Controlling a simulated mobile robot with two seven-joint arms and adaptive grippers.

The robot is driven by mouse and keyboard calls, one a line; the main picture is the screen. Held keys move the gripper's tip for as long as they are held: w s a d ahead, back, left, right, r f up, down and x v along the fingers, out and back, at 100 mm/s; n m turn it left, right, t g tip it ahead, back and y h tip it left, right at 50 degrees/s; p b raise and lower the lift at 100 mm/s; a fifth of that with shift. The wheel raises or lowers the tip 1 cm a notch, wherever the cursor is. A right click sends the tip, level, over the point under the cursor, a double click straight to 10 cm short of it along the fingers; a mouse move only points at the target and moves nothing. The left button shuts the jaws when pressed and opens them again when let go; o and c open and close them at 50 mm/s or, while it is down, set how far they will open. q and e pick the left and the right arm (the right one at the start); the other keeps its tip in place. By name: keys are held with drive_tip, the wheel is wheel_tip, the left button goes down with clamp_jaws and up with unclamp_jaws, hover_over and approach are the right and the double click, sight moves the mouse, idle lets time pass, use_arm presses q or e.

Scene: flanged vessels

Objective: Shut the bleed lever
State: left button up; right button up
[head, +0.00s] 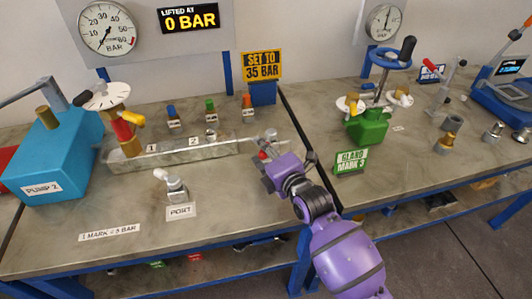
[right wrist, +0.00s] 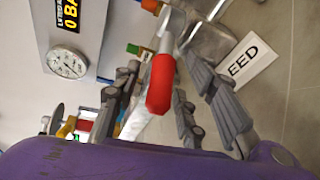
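The bleed lever has a red handle (right wrist: 161,84) on a pale metal stem. In the right wrist view it lies between the fingers of my right gripper (right wrist: 165,68), with a gap visible beside it. The gripper looks open around the handle. In the head view my right gripper (head: 283,166) is at the right end of the metal manifold block (head: 225,149), and a small bit of the red handle (head: 263,155) shows at its tip. A label ending in "EED" (right wrist: 250,60) lies beside the lever in the wrist view. My left gripper is not in view.
The manifold carries valves tagged 1 and 2. Blue, green and orange capped fittings (head: 210,110) stand behind it. A blue pump (head: 55,150) is at the left, and a green vessel (head: 369,124) at the right. A "PORT" fitting (head: 176,189) stands in front. The front bench is mostly clear.

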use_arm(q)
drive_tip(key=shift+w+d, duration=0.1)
use_arm(e)
drive_tip(key=v, duration=1.2)
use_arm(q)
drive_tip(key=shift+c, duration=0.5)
use_arm(e)
drive_tip(key=shift+a+r, duration=0.1)
